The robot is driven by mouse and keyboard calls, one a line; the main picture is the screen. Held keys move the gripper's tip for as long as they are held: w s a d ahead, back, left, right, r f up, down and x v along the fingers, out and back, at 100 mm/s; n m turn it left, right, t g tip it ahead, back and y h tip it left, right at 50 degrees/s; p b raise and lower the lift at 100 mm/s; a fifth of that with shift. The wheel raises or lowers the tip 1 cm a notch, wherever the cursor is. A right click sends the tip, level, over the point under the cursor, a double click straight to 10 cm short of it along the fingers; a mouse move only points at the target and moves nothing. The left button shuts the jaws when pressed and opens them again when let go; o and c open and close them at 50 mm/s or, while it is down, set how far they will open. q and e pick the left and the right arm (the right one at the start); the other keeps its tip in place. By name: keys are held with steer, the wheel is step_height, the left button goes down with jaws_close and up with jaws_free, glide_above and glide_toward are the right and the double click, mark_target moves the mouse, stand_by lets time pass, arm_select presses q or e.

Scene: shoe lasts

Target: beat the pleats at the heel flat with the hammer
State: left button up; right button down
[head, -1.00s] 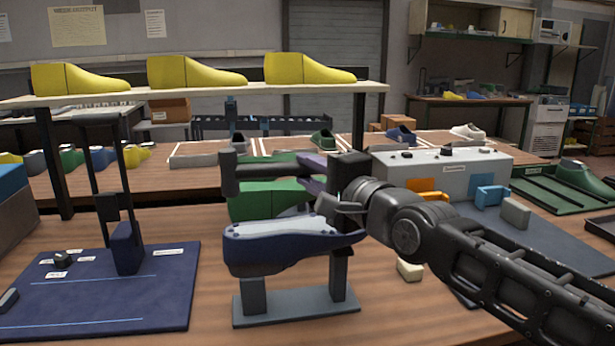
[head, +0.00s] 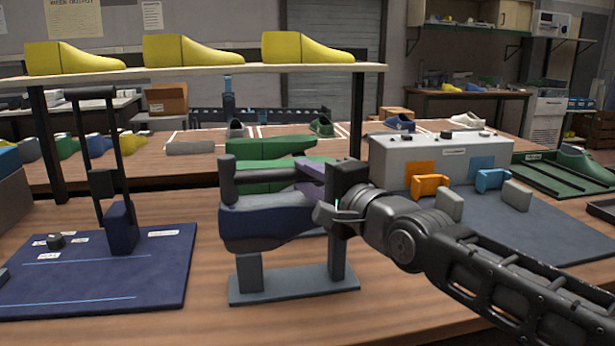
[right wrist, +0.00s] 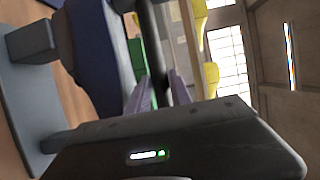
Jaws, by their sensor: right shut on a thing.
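The dark blue shoe (head: 265,228) sits sole up on a grey stand (head: 290,290) in the middle of the bench. My right gripper (head: 308,181), with lavender fingers, is shut on the handle of the dark hammer (head: 228,182). The handle runs level over the shoe, and the hammer head stands upright at the shoe's left end. Its lower face meets the sole in the picture; I cannot tell touching from just above. The pleats are too small to make out. The right wrist view shows the handle between the fingers (right wrist: 160,95) and part of the shoe (right wrist: 92,55). My left gripper is out of view.
A blue mat (head: 100,285) with an upright frame lies at the left. A shelf (head: 200,75) with yellow lasts spans behind. Green lasts (head: 270,147) stand behind the shoe. A grey box (head: 435,155) with orange and blue brackets stands at the right.

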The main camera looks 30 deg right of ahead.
steer(key=shift+r, duration=0.1)
steer(key=shift+r+p, duration=0.95)
steer(key=shift+r, duration=0.45)
step_height(320, 180, down, 4)
steer(key=b, duration=0.4)
steer(key=shift+r+p, duration=0.4)
steer(key=shift+r, duration=0.25)
step_height(320, 180, up, 5)
steer(key=p, duration=0.3)
steer(key=shift+r, duration=0.2)
